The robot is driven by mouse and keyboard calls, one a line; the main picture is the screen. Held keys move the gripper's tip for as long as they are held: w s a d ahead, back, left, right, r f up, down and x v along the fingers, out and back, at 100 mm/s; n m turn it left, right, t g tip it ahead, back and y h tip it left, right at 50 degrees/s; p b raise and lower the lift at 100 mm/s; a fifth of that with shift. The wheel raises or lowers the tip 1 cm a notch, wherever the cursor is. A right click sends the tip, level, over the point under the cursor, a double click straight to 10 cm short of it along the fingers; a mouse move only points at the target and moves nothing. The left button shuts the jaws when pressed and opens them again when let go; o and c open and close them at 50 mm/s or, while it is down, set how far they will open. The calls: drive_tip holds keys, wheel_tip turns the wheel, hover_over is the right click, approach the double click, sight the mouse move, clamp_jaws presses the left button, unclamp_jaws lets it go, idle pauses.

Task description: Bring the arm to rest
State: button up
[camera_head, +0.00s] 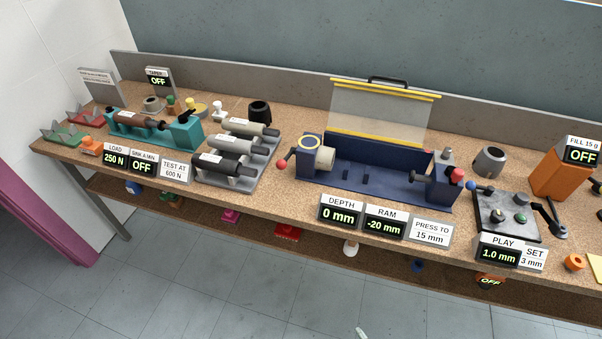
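My arm and gripper are out of sight in the head view, apart from a small pale piece at the bottom edge that I cannot identify. The workbench (290,195) runs across the view with a brown speckled top. A dark blue press (375,180) with a raised clear guard (380,112) stands on it. Its displays read depth 0 mm (340,213) and ram -20 mm (385,224). A teal machine (183,132) stands at the left, with its load display (114,158) at 250 N.
Grey cylinders (225,168) lie in a rack between the machines. A black plate fixture (507,215) and an orange block (560,175) stand at the right. A lower shelf (320,250) holds small coloured items. The grey tiled floor (200,280) in front is mostly clear. A purple panel (45,215) stands at the left.

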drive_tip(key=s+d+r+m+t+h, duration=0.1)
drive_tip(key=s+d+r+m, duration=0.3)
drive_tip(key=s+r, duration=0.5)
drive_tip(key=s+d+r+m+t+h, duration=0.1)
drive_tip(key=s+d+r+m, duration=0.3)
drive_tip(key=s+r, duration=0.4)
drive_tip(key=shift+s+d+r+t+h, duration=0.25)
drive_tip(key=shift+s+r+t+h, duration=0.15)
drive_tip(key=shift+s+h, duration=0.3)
